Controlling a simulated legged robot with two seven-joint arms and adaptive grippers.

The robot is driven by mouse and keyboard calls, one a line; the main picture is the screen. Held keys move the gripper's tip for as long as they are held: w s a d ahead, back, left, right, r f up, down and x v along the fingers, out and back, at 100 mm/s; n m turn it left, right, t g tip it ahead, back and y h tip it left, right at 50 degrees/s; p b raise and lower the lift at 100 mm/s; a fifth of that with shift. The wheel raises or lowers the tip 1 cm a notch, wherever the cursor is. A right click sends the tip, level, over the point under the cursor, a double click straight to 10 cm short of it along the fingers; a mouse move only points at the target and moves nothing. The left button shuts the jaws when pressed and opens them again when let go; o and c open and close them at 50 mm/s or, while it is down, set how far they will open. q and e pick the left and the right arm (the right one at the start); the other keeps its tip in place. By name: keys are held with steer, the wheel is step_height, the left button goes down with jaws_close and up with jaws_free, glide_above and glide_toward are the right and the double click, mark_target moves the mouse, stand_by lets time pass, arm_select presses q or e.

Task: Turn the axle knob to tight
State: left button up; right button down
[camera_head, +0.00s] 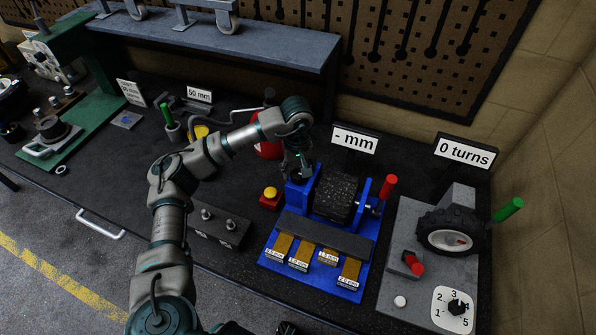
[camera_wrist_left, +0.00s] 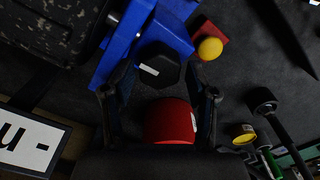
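The axle knob (camera_wrist_left: 158,68) is a black faceted knob with a small white mark, seen in the left wrist view on the end of a blue bracket (camera_wrist_left: 165,28). My left gripper (camera_wrist_left: 158,92) is open. Its two dark fingers stand apart on either side of the view, with the knob between or just beyond their tips; contact cannot be made out. In the head view my left gripper (camera_head: 297,172) is at the left side of the blue fixture (camera_head: 318,265) with the black roller (camera_head: 337,195), and it hides the knob. My right gripper is not identifiable.
A red round object (camera_wrist_left: 170,122) lies close between the fingers in the wrist view. A yellow button on a red base (camera_head: 270,196) stands left of the fixture. A red-handled lever (camera_head: 388,187) is at its right. A black wheel (camera_head: 450,232) stands farther right.

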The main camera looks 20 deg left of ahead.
mark_target(296, 172)
arm_select(q)
steer(key=shift+f, duration=0.1)
stand_by(0.3)
step_height(296, 172, up, 7)
steer(key=shift+r, duration=0.45)
steer(key=shift+a, duration=0.1)
steer(key=shift+a, duration=0.1)
